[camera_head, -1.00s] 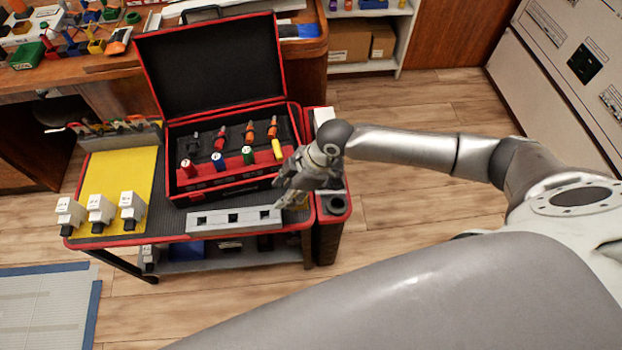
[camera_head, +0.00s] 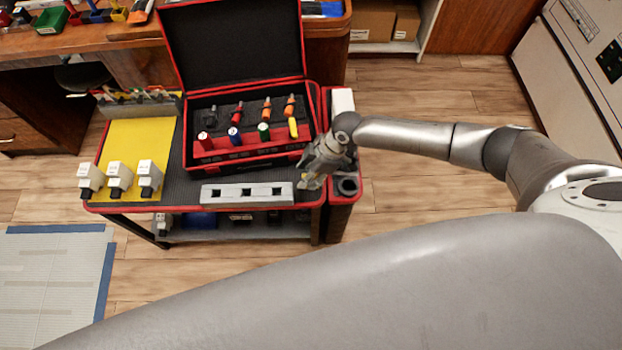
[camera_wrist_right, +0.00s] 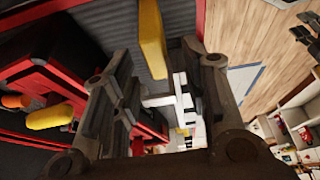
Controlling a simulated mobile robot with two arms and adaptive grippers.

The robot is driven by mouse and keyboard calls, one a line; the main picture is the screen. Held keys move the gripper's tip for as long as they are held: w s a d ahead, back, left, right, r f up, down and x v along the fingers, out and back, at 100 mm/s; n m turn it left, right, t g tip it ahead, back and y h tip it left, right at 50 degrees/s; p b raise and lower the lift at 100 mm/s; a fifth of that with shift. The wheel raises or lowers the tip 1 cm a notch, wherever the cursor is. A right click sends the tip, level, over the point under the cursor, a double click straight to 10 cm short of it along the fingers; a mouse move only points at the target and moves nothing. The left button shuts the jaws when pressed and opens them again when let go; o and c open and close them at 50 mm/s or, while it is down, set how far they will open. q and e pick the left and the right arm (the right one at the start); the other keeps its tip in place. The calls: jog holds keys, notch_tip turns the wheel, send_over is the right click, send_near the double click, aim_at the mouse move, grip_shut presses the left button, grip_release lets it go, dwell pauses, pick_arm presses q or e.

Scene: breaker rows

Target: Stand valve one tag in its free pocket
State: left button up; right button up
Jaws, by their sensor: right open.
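A yellow bar-shaped piece (camera_wrist_right: 152,45), likely the valve one tag, shows in the right wrist view, between and beyond the fingertips. I cannot read any marking. A yellow patch (camera_head: 309,184) shows at my right gripper (camera_head: 311,180) in the head view, partly covered by the fingers. The right gripper is open, low over the cart's front right corner, just right of the pale grey block; its two fingers also show in the right wrist view (camera_wrist_right: 160,75). The block (camera_head: 267,197) has three square dark pockets along its top, which look empty. My left gripper is out of view.
An open black and red case (camera_head: 248,164) stands behind the block, holding coloured cylinders and several orange- and red-handled tools. White blocks (camera_head: 119,178) stand on a yellow mat (camera_head: 138,140) at left.

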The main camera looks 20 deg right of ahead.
jog(key=shift+x, duration=1.15)
jog(key=shift+c, duration=0.5)
grip_shut()
jog(key=shift+w+r, duration=0.1)
